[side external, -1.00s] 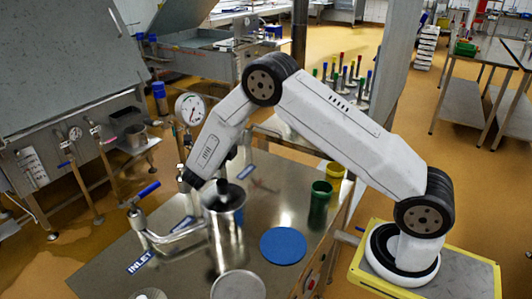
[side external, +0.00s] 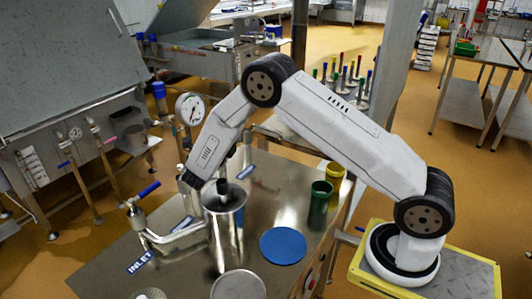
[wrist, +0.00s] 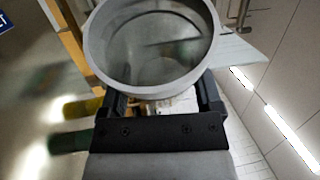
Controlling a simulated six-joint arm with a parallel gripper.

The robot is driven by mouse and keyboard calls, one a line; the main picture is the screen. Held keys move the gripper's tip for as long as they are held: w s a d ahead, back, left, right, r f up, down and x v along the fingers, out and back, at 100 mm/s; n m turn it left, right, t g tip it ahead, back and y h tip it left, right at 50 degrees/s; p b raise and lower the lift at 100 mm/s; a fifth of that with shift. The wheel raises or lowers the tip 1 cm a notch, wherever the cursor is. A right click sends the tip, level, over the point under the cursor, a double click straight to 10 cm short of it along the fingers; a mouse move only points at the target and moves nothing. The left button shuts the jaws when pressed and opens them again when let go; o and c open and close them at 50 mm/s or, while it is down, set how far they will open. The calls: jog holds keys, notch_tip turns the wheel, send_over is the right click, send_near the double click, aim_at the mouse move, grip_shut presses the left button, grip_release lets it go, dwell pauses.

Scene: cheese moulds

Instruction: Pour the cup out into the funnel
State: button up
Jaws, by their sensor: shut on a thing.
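A grey metal cup (wrist: 98,62) is held in my gripper (wrist: 162,95) in the wrist view. Its round mouth is in sight, and the inside looks grey with no clear contents. The wrist view is strongly rolled, so the cup looks tipped. In the side view my gripper (side external: 222,186) is at the mouth of a steel cylinder (side external: 226,222) beside the inlet pipe. I cannot tell whether this cylinder is the funnel or the held cup. No separate funnel shape shows clearly, and no falling contents can be made out.
A pipe with a blue-handled valve (side external: 146,190) and a gauge (side external: 190,109) stand close left. A blue disc (side external: 283,246), a green container (side external: 320,198) and a yellow one (side external: 335,170) are to the right. A round metal piece (side external: 238,285) lies at the front.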

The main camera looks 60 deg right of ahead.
jog(key=shift+w+a+r+n+t+h, duration=0.15)
jog(key=shift+w+r+n+t+h, duration=0.1)
jog(key=shift+n, duration=0.5)
jog(key=shift+w+a+r+n+t+h, duration=0.1)
jog(key=shift+w+r+n+t+h, duration=0.15)
jog(key=shift+n, duration=0.55)
jog(key=shift+w+a+r+n+t+h, duration=0.2)
jog(key=shift+r+n+t, duration=0.1)
jog(key=shift+n, duration=0.45)
dwell(0.4)
jog(key=shift+w+a+r+n+t+b, duration=0.15)
jog(key=shift+w+n+t, duration=0.15)
jog(key=shift+n, duration=0.5)
jog(key=shift+w+a+r+n+t+b, duration=0.1)
jog(key=shift+w+n+t+b, duration=0.2)
jog(key=shift+n, duration=0.5)
jog(key=shift+w+a+r+n+t+b, duration=0.15)
jog(key=shift+n+t, duration=0.25)
jog(key=shift+n, duration=0.4)
jog(key=shift+s, duration=0.1)
dwell(0.6)
jog(key=m+g, duration=0.1)
jog(key=m, duration=0.1)
jog(key=s+m+g, duration=0.1)
jog(key=m, duration=0.1)
jog(key=d+f+m, duration=0.1)
jog(key=shift+s+m+g, duration=0.35)
jog(key=shift+m+g, duration=0.05)
